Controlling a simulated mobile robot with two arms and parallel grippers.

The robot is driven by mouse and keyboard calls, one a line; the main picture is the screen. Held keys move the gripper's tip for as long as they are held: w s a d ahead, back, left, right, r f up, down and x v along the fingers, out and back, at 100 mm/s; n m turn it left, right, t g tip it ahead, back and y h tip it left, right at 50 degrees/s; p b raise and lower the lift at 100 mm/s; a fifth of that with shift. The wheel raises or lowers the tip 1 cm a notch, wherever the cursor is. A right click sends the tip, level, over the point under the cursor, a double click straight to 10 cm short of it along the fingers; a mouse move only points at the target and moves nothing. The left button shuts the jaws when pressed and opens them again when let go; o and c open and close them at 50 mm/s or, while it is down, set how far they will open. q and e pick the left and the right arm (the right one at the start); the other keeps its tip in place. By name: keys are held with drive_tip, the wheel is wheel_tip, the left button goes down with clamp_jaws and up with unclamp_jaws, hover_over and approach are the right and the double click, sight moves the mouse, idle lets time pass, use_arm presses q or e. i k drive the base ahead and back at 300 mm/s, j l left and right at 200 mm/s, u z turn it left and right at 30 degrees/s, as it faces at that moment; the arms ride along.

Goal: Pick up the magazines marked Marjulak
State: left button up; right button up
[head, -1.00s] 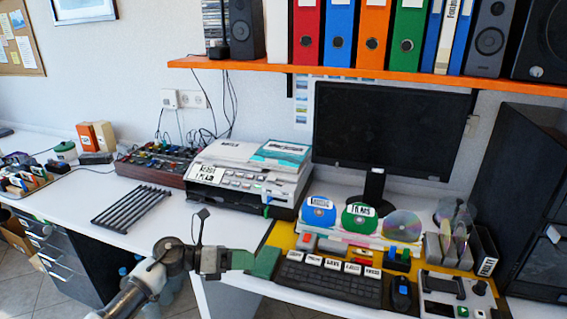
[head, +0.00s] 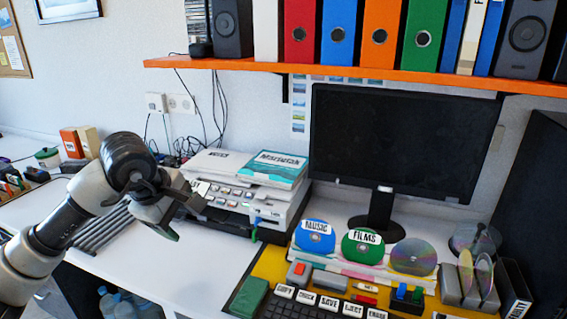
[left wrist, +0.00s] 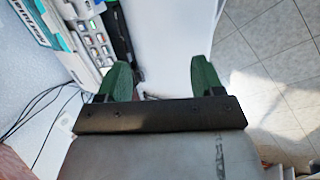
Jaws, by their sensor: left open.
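The magazines (head: 272,172), a teal and white stack with a dark-lettered label that seems to read Marjulak, lie on top of the printer at its right side. Part of the stack shows at the upper left in the left wrist view (left wrist: 35,18). My left gripper (head: 188,222) is in front of the printer's left part, left of and lower than the magazines in the picture. Its green fingers stand apart with nothing between them in the left wrist view (left wrist: 160,78). My right gripper is not in view.
The printer (head: 228,192) stands left of the monitor (head: 395,140). An orange shelf (head: 350,75) with binders hangs above. Discs (head: 363,247), a keyboard (head: 300,308) and a green block (head: 250,297) are at the front right. White desk in front of the printer is clear.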

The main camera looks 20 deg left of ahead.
sight(278, 170)
drive_tip(key=i+l, duration=0.1)
drive_tip(key=i, duration=0.9)
drive_tip(key=l, duration=0.05)
